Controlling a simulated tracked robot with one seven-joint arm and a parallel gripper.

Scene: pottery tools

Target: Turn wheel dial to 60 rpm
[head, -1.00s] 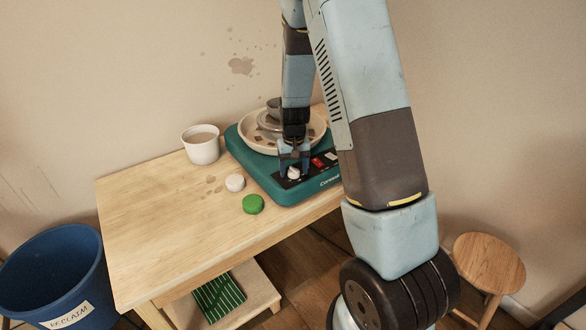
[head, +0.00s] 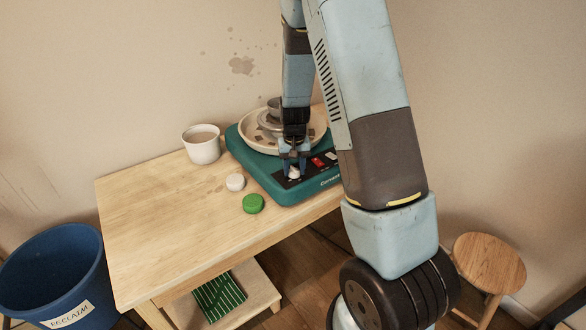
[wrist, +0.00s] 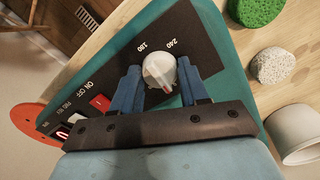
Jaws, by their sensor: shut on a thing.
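The teal pottery wheel (head: 262,180) stands on the wooden table. Its white dial (wrist: 159,69) sits on a black panel (wrist: 190,40) marked 180 and 240 beyond the dial in the wrist view; other speed marks there are hidden. The dial's red pointer line faces the lower edge of that view, away from 180 and 240. My gripper (head: 293,167) is shut on the dial, with one blue finger on each side, as the wrist view (wrist: 160,85) also shows.
On the panel are a red ON/OFF switch (wrist: 100,102) and a FWD/REV switch (wrist: 62,132). A green sponge (head: 253,204), a pale round piece (head: 235,182) and a white cup (head: 201,149) stand left of the wheel. The table's front left is clear.

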